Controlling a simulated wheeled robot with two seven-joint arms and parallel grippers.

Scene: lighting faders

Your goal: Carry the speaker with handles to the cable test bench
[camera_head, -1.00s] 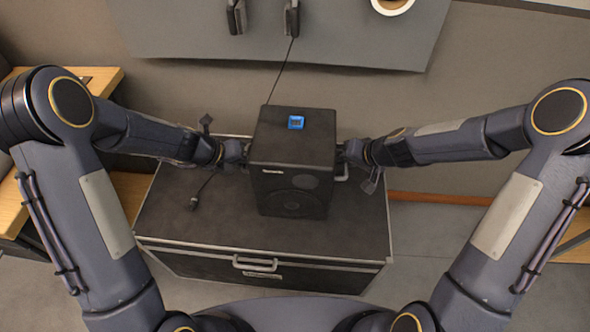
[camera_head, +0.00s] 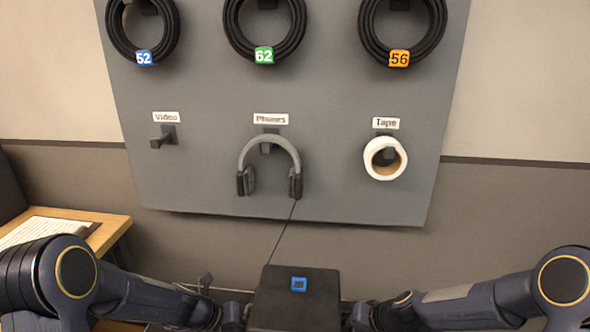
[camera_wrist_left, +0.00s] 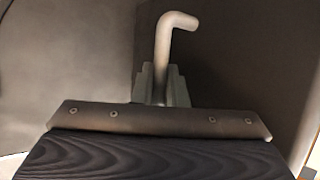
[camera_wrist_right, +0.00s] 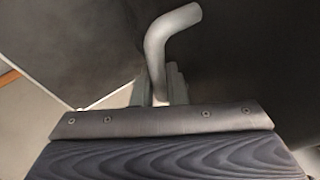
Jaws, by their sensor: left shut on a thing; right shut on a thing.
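The black speaker (camera_head: 295,312) is at the bottom middle of the head view, with a small blue square (camera_head: 299,284) on its top. Its lower part is cut off, so I cannot tell whether it rests on anything. My left gripper (camera_head: 234,316) is at its left side and my right gripper (camera_head: 358,317) at its right side. In the left wrist view a bent grey handle (camera_wrist_left: 176,24) rises from between the jaws. In the right wrist view a similar handle (camera_wrist_right: 170,34) is between the jaws. I cannot pick out the cable test bench.
A grey wall board (camera_head: 215,180) carries several items, including coiled cables (camera_head: 265,45), headphones (camera_head: 269,150) with a hanging cord, and a tape roll (camera_head: 385,158). A wooden desk (camera_head: 105,232) with paper (camera_head: 45,230) stands at the left.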

